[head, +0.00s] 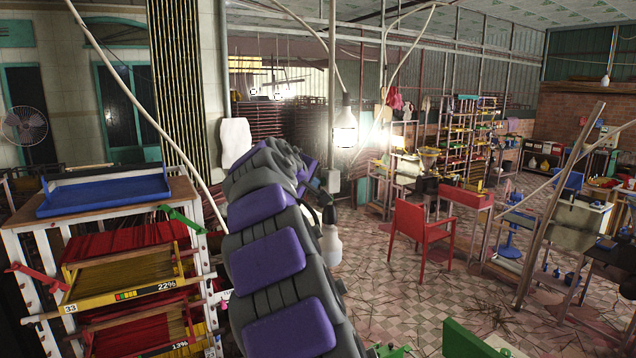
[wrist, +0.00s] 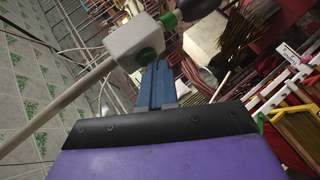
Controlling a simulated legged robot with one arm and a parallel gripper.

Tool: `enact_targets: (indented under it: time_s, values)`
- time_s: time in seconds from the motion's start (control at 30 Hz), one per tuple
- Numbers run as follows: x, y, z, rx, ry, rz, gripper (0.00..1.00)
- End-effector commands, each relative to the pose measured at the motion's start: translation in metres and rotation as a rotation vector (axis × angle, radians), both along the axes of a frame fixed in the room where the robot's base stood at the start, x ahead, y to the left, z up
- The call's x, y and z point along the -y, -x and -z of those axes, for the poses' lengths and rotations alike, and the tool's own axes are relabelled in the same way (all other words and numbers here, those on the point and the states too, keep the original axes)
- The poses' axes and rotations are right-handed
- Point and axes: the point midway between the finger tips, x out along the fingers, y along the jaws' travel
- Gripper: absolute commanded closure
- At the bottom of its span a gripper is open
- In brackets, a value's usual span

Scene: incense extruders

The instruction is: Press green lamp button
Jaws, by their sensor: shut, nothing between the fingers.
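A white switch box (wrist: 137,38) hangs on a pale cable in the upper middle of the wrist view. A round green button (wrist: 146,55) is on its face towards me. My gripper (wrist: 157,68) has its blue fingers shut and empty, with the tips right by the green button. I cannot tell whether they touch it. A green collar (wrist: 169,20) joins the box to a dark rounded part, cut off by the top edge. In the head view my purple and grey arm reaches forward; the gripper is mostly hidden behind it. The box shows there as a small pale shape (head: 334,182).
A lit hanging bulb (head: 346,130) is just above and right of my arm's end. An unlit pale bulb-like thing (head: 331,245) hangs below. An incense rack (head: 120,265) with a blue tray (head: 105,190) stands left. A red chair (head: 424,232) and open tiled floor lie right.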

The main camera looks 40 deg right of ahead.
Motion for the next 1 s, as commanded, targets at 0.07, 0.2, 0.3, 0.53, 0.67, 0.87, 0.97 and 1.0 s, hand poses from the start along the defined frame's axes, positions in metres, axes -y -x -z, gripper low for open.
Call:
enact_targets:
  time_s: [0.07,0.2,0.3,0.53,0.67,0.87,0.97,1.0]
  values:
    - [0.002,0.001,-0.001,0.000,0.000,0.001,1.00]
    - [0.002,0.001,0.000,-0.001,0.000,0.000,1.00]
    - [0.002,0.001,0.000,-0.001,0.000,0.000,1.00]
    - [-0.001,0.000,0.000,-0.001,0.000,0.000,1.00]
    - [-0.006,-0.001,0.000,0.000,0.001,-0.001,1.00]
    - [-0.007,-0.001,0.000,-0.001,0.000,0.000,1.00]
    - [-0.008,-0.002,0.000,0.000,0.001,-0.001,1.00]
    - [-0.008,-0.002,0.000,0.000,0.001,-0.001,1.00]
